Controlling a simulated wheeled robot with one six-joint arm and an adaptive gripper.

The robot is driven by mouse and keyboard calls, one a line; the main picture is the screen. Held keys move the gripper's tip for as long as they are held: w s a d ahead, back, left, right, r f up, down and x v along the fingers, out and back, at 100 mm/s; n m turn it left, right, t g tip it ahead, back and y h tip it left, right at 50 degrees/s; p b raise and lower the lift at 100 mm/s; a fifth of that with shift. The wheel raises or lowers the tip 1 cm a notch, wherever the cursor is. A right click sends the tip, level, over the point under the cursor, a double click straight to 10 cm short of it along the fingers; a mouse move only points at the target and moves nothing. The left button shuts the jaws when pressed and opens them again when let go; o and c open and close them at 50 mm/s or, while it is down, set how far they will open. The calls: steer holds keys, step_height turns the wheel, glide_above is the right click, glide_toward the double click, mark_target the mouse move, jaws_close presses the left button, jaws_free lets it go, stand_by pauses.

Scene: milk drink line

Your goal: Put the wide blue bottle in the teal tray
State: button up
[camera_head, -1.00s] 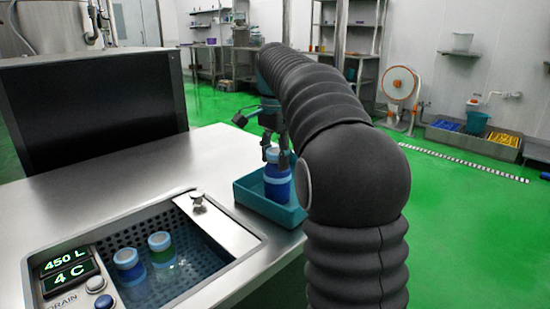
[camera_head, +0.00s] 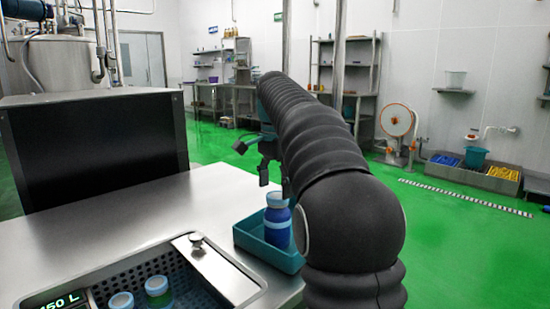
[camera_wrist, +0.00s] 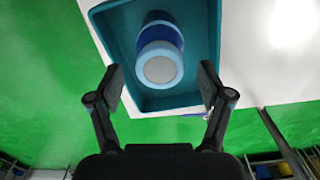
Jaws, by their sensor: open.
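The wide blue bottle (camera_head: 278,222) has a pale blue cap and a pale band. It stands upright in the teal tray (camera_head: 252,243), on the counter's right edge. In the wrist view the bottle (camera_wrist: 160,50) shows cap-on, inside the walls of the tray (camera_wrist: 206,40). My gripper (camera_head: 276,178) is above the bottle and apart from it. In the wrist view my gripper (camera_wrist: 160,82) has its two fingers spread wide, with nothing held between them. My arm hides the right part of the tray in the head view.
A sunken perforated basin (camera_head: 130,285) at the front left holds two more bottles (camera_head: 157,287) with pale caps. A metal lid with a knob (camera_head: 197,241) lies at its right side. A large black box (camera_head: 95,135) stands behind. The counter middle is clear.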

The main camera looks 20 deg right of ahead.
step_height(320, 180, up, 8)
stand_by(0.4)
steer(key=s+a+f+n+t, duration=0.2)
steer(key=s+a+f+n, duration=0.1)
steer(key=s+f+n, duration=0.2)
steer(key=s+a+f+n+t, duration=0.1)
steer(key=s+a+f+n, duration=0.3)
steer(key=s+f, duration=0.6)
steer(key=s+a+f+n+t, duration=0.2)
steer(key=s+f+n, duration=0.3)
steer(key=s, duration=0.8)
step_height(320, 180, down, 4)
steer(key=shift+a+r+n+t, duration=0.25)
steer(key=shift+a+n+t, duration=0.05)
steer(key=shift+a, duration=0.45)
